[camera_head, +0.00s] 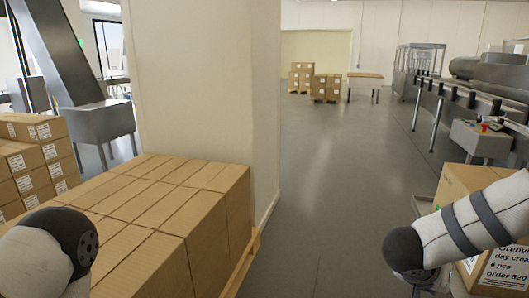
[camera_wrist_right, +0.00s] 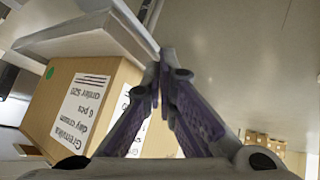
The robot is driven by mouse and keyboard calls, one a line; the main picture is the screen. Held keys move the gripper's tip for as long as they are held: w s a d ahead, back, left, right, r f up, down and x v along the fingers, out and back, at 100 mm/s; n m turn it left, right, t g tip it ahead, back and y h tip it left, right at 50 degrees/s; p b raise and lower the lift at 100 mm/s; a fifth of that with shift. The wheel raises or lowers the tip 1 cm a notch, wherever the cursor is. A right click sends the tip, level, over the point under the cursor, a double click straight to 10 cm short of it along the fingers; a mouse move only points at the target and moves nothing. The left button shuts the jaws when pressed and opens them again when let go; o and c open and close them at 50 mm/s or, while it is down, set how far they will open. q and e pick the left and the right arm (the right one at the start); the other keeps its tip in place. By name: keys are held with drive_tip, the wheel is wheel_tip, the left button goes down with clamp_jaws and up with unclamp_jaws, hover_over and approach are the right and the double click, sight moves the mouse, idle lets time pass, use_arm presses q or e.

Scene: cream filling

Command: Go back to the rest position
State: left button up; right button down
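My right gripper (camera_wrist_right: 162,68) shows in the right wrist view. Its two purple-padded fingers come together at the tips, with nothing seen between them. My right arm crosses the right edge of the head view, and its gripper is not seen there. Part of my left arm shows at the lower left of the head view; the left gripper is out of view. A labelled cardboard box (camera_head: 462,186) stands at the right, partly hidden behind my right arm. The box (camera_wrist_right: 92,75) also lies behind the fingers in the wrist view, apart from them as far as I can tell.
A pallet stack of cartons (camera_head: 160,205) stands at the front left against a white pillar (camera_head: 208,80). More labelled boxes (camera_head: 22,160) stand at the far left. A conveyor machine (camera_head: 470,98) runs along the right. The grey floor (camera_head: 335,190) between is clear.

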drive_tip(key=s+a+f+n+y, duration=0.3)
drive_tip(key=s+a+f, duration=0.2)
drive_tip(key=s+f, duration=0.3)
drive_tip(key=s+a+f+n+y, duration=0.25)
drive_tip(key=s+a+f, duration=0.25)
drive_tip(key=s+f, duration=0.35)
drive_tip(key=s+a+f+n+g+y, duration=0.1)
drive_tip(key=s+g, duration=0.1)
drive_tip(key=s, duration=0.7)
drive_tip(key=s+a+f+n+g+y, duration=0.1)
drive_tip(key=s+g, duration=0.2)
drive_tip(key=s, duration=0.7)
drive_tip(key=shift+s+a+f, duration=0.2)
drive_tip(key=shift+a, duration=0.05)
